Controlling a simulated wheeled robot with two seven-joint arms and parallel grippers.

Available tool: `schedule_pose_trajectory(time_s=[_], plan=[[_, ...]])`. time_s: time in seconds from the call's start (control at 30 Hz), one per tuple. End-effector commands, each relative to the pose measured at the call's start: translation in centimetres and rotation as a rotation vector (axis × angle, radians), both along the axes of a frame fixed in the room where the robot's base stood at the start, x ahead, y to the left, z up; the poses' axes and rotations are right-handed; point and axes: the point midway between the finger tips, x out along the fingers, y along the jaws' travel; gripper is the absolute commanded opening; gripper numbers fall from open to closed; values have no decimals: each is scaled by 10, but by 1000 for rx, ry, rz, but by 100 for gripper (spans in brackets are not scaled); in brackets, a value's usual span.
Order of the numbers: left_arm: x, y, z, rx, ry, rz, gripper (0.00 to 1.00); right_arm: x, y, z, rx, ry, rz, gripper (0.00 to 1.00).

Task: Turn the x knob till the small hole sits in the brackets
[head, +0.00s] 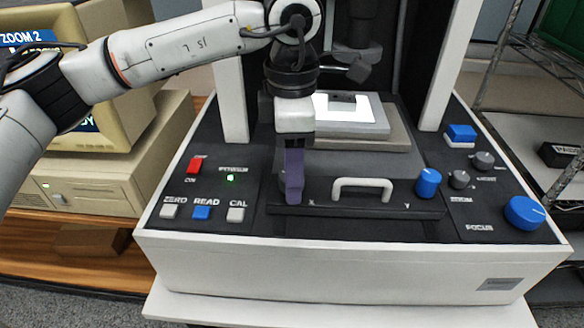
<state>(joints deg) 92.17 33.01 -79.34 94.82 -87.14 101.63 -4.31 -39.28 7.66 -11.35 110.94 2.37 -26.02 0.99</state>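My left gripper (292,190) points down over the left part of the dark front bar (340,210), left of the white handle (362,188). Its purple-grey fingers overlap in this view, so I cannot tell if they are open or shut. Any knob under or behind them is hidden. A blue knob (428,183) stands at the bar's right end, apart from the gripper. The small label marks on the bar are hard to read. A bright stage (345,118) with a small dark part on it lies behind. The hole and brackets cannot be made out. My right gripper is not in view.
A monitor (98,78) at left shows "ZOOM 2", mostly hidden by my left arm. ZERO, READ (202,212) and CAL buttons and a red switch (195,164) sit left. A large blue focus knob (524,212), smaller grey knobs and a blue button (461,132) sit right.

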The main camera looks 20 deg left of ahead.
Motion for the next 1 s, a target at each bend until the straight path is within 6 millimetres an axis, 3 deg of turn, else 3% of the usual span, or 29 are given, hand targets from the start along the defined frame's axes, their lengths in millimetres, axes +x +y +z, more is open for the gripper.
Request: schedule_pose_trajectory(time_s=[0.23,0.5,0.7,1.0], plan=[[1,0,14,-1,-3,1,52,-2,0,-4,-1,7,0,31],[1,0,67,-2,-4,1,52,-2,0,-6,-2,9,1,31],[0,0,95,-1,-1,0,52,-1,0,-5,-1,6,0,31],[0,0,103,0,0,-1,52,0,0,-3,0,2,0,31]])
